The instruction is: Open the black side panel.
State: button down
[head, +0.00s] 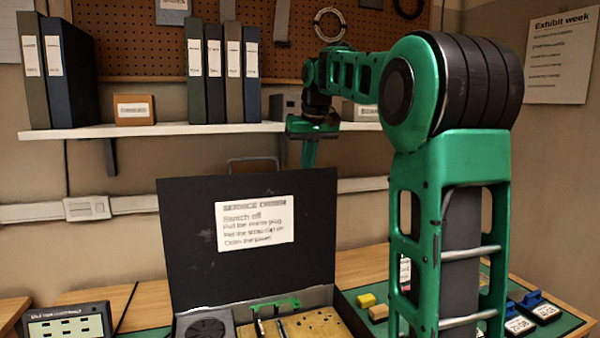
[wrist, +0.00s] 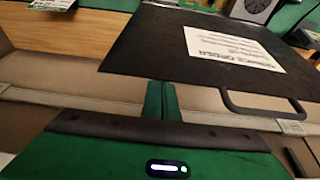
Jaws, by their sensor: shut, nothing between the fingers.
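The black side panel (head: 190,235) stands upright at the back of an open case (head: 335,300), with a white instruction label (head: 255,221) on its near face. A dark bar handle (head: 253,160) rises from its top edge. In the wrist view the panel (wrist: 150,45) fills the upper middle, and its handle (wrist: 265,105) sits right of the fingers. My gripper (head: 309,154) points down at the panel's top edge, right of the handle and apart from it. Its green fingers, also in the wrist view (wrist: 161,92), are together and empty; the panel may hide their tips in the head view.
The case holds a fan (head: 206,329) and a tan board (head: 310,325). A shelf (head: 150,129) with binders runs along the wall behind. Yellow blocks (head: 367,300) and blue-clipped parts (head: 533,299) lie at right.

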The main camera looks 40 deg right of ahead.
jog(key=s, duration=0.2)
jog(key=s+a, duration=0.1)
jog(key=s, duration=0.2)
jog(key=shift+a, duration=0.15)
